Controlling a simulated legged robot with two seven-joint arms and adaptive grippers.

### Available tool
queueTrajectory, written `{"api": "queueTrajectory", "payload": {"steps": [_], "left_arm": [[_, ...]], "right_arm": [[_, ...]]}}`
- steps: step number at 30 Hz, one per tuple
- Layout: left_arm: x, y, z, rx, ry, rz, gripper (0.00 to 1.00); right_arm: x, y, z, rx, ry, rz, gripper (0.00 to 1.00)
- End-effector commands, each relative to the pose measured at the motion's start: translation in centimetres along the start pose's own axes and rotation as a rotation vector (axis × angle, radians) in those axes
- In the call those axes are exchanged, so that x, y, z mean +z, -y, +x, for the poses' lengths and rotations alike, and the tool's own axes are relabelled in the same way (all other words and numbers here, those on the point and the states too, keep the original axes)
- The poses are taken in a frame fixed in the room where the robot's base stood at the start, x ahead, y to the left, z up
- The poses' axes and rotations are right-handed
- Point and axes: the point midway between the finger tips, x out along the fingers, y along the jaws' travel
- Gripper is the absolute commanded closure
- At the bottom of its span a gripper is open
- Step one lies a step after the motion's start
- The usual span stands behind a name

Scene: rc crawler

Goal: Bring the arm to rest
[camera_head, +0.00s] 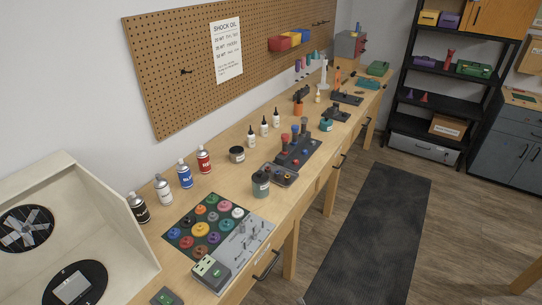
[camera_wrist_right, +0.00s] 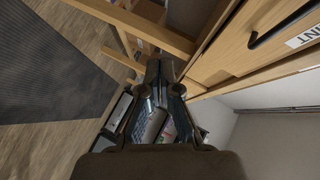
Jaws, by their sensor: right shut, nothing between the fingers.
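My right gripper (camera_wrist_right: 162,72) shows in the right wrist view, where its dark fingers come together. It is shut and empty. It is low beside the workbench, below a wooden drawer front (camera_wrist_right: 235,50) with a black handle, and apart from it. No part of either arm can be made out in the head view. My left gripper is in neither view.
The workbench (camera_head: 228,176) runs along the wall, with spray cans, bottles, a mat (camera_head: 250,241) of coloured parts and tool stands on it. A white booth (camera_head: 113,222) stands at the near left. Dark shelves (camera_head: 445,100) stand at the back. A grey floor mat (camera_head: 375,240) lies clear.

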Motion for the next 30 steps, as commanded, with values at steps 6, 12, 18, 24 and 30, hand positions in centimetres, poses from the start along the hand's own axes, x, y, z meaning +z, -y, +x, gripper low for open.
{"api": "queueTrajectory", "payload": {"steps": [6, 12, 18, 24, 30], "left_arm": [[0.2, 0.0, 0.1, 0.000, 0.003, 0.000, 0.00], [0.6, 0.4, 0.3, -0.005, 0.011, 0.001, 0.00], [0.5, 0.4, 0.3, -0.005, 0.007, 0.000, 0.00], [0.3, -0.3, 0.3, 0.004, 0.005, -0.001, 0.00], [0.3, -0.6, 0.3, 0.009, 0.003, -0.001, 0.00]], "right_arm": [[7.4, -15.3, -8.1, 0.373, 0.324, -0.492, 1.00], [10.9, -25.4, -17.8, 0.584, 0.666, -0.833, 1.00], [11.9, -29.7, -23.5, 0.663, 0.870, -0.988, 1.00], [12.1, -30.1, -24.3, 0.676, 0.901, -1.013, 1.00], [12.2, -29.9, -24.2, 0.677, 0.897, -1.012, 1.00]]}}
